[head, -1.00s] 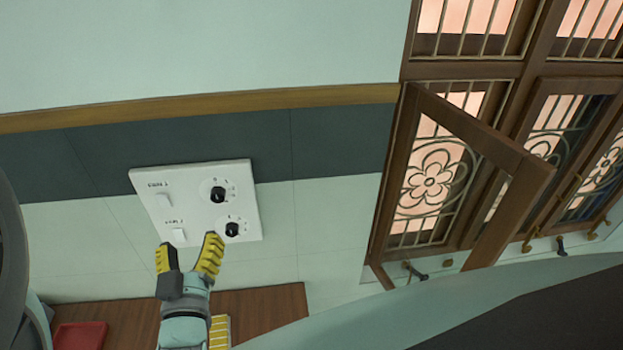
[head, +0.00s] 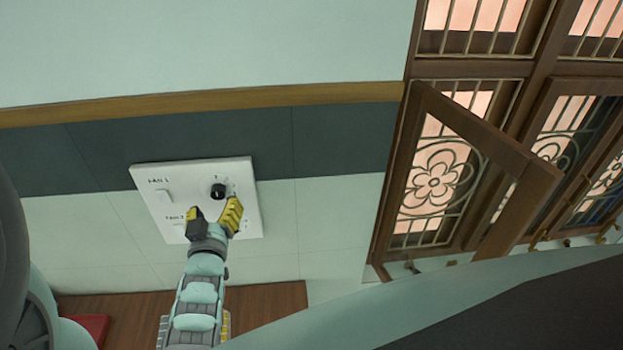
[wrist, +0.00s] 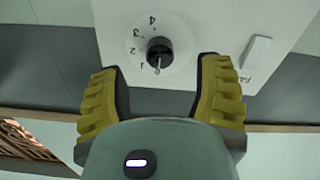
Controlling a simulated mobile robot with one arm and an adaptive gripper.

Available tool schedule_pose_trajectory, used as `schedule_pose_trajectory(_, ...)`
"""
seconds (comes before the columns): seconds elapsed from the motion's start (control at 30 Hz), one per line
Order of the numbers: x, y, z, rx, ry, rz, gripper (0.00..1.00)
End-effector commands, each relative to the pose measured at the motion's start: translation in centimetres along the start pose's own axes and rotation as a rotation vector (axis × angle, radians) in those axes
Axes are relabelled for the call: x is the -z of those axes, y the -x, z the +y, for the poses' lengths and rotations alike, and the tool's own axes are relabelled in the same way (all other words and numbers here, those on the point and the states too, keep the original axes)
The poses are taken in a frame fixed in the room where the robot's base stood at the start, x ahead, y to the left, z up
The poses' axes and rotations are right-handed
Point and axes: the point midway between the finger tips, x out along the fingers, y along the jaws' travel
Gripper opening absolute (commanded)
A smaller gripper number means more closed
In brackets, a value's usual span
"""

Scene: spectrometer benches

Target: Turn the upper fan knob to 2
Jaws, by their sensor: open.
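The upper fan knob (head: 217,191) is a black knob on a white switch panel (head: 148,180) on the wall. In the wrist view a black knob (wrist: 159,50), seemingly the upper one, sits on a white dial marked 0 to 4. Its pale pointer line is toward the 0. My gripper (head: 215,209) is open, its yellow-padded fingers in front of the panel just below the upper knob. In the wrist view my gripper (wrist: 160,68) has one finger on each side of the knob, with gaps and no visible contact. The lower knob is hidden behind my gripper.
An upper white rocker switch (head: 164,196) is left of the knob; it seems to show in the wrist view (wrist: 256,52). A lower switch is partly hidden. A window with an open brown shutter (head: 480,150) is to the right. A red object (head: 92,328) lies low at left.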

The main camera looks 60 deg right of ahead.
Motion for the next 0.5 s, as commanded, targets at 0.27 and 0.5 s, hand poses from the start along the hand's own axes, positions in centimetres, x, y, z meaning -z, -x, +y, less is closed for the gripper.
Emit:
schedule_pose_trajectory(0.27, -0.1, -3.5, 0.1, -0.003, 0.001, 0.001, 0.65)
schedule_pose_trajectory(0.5, 0.1, -4.5, 0.1, -0.002, 0.0, 0.003, 0.65)
